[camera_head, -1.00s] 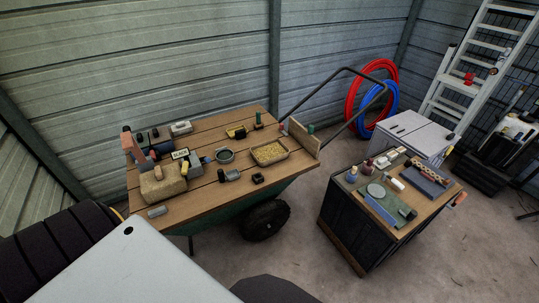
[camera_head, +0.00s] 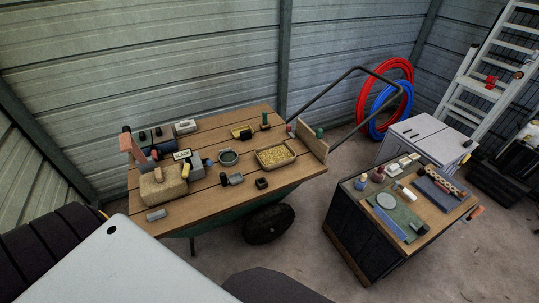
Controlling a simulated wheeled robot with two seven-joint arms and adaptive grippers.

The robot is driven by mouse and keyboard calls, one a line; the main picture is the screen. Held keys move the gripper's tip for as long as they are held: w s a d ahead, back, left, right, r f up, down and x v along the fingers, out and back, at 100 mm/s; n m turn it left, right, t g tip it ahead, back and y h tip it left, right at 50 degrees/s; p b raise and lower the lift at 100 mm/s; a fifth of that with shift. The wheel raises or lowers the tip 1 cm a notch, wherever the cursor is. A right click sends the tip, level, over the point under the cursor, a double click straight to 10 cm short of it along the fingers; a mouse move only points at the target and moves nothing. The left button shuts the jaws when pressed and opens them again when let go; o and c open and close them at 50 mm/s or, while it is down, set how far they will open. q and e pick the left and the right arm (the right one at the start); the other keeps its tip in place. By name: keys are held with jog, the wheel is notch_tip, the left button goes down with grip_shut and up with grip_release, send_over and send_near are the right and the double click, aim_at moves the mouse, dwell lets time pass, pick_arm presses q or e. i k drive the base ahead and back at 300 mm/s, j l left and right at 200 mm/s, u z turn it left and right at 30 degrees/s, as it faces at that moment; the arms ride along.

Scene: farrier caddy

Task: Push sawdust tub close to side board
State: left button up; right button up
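The sawdust tub (camera_head: 276,155) is a shallow tray filled with yellow shavings. It sits on the right part of the plank top (camera_head: 215,201) laid over a green wheelbarrow. The side board (camera_head: 312,139) is an upright wooden board at the right end of the plank top. A gap of bare wood shows between the tub and the board. Neither of my grippers is in view.
A dark cabinet (camera_head: 353,231) with tools stands to the right.

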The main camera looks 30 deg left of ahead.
aim_at(271, 157)
jog(key=i+u, duration=0.45)
jog(key=i+l+u, duration=0.1)
jog(key=i+u, duration=0.35)
jog(key=i, duration=0.15)
jog(key=i+l+u, duration=0.3)
jog(key=i+u, duration=0.15)
jog(key=k+l, duration=0.1)
jog(key=k, duration=0.2)
jog(key=k+l, duration=0.1)
jog(key=k, duration=0.2)
